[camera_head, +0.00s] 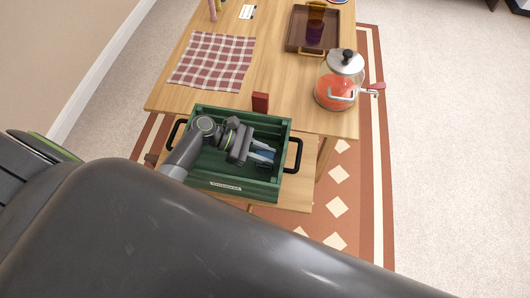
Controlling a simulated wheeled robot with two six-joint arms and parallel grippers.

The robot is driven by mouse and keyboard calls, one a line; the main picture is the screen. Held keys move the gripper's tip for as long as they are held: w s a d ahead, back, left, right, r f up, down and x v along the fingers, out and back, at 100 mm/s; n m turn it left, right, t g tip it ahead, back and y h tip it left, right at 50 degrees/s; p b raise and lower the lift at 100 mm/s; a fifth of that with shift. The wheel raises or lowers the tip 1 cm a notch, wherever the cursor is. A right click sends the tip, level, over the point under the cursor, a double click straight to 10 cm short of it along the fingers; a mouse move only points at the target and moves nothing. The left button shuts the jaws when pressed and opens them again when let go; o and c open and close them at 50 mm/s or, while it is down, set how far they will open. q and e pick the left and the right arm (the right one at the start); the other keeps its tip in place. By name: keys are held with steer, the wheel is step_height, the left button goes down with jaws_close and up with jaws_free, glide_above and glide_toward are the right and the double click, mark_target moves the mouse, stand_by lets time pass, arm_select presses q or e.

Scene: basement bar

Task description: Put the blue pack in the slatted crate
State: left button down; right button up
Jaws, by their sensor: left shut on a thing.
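The green slatted crate (238,190) with black side handles sits at the near end of the wooden table. My left gripper (264,155) is inside the crate's outline, toward its right side. It is shut on the blue pack (262,157), which shows only in part between the fingers. I cannot tell whether the pack touches the crate's floor. My right gripper is not in view.
A red box (260,102) stands just behind the crate. A glass jar with red contents (336,88) stands at the right table edge. A checkered cloth (212,62) and a brown tray (294,38) lie farther back.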

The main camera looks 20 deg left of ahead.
arm_select(q)
steer(key=c, duration=1.2)
jaws_free()
steer(key=b+v, duration=0.2)
steer(key=v, duration=1)
steer(key=shift+r, duration=0.25)
